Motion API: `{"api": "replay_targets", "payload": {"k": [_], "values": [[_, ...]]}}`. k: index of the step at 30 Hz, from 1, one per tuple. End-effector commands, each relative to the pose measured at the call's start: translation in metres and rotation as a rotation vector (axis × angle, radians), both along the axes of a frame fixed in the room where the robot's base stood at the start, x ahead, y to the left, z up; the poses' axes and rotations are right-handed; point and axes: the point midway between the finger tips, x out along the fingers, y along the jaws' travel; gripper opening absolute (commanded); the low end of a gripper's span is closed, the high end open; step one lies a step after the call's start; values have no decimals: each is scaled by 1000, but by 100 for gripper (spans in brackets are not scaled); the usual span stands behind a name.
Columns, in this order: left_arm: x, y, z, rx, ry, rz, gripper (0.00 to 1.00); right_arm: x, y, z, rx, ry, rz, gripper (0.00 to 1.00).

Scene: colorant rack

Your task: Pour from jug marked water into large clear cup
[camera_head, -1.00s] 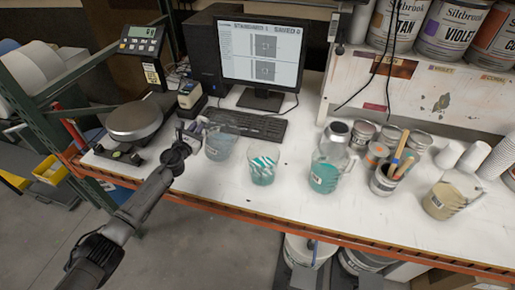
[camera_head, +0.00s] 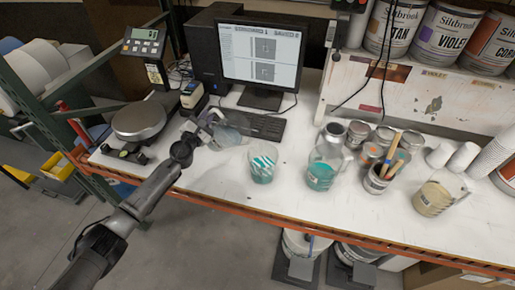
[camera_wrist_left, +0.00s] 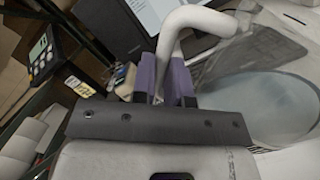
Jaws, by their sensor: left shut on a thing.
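The clear jug (camera_head: 229,132) is held at the left-centre of the bench and is blurred in the head view. My left gripper (camera_head: 203,124) is shut on its pale handle. In the left wrist view, the purple finger pads (camera_wrist_left: 176,78) of my left gripper close around the handle (camera_wrist_left: 196,20), and the jug (camera_wrist_left: 268,105) shows pale bluish contents. Any water marking on it is not readable. A clear cup (camera_head: 262,163) with white streaks and teal contents stands to the right of the held jug, apart from it. My right gripper is not in view.
A round-plate scale (camera_head: 138,120) stands at left. A keyboard (camera_head: 258,126) and monitor (camera_head: 262,55) are behind. A teal-filled jug (camera_head: 321,175), a brush pot (camera_head: 377,178) and a tan-filled jug (camera_head: 432,199) stand to the right. The bench's front-left is clear.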

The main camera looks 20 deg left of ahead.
Motion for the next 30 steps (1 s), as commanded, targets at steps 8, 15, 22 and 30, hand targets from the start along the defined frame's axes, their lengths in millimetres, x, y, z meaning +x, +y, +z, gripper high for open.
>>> {"api": "replay_targets", "payload": {"k": [8, 15, 22, 30], "values": [[0, 0, 4, 12, -5, 1, 0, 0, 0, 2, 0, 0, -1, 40], [0, -2, 6, 23, -6, 1, 0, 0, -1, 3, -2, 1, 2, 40], [0, -2, 8, 35, -8, 1, 0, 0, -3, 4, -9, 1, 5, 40], [0, -3, 10, 50, -9, 1, 0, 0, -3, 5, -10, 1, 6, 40]]}}
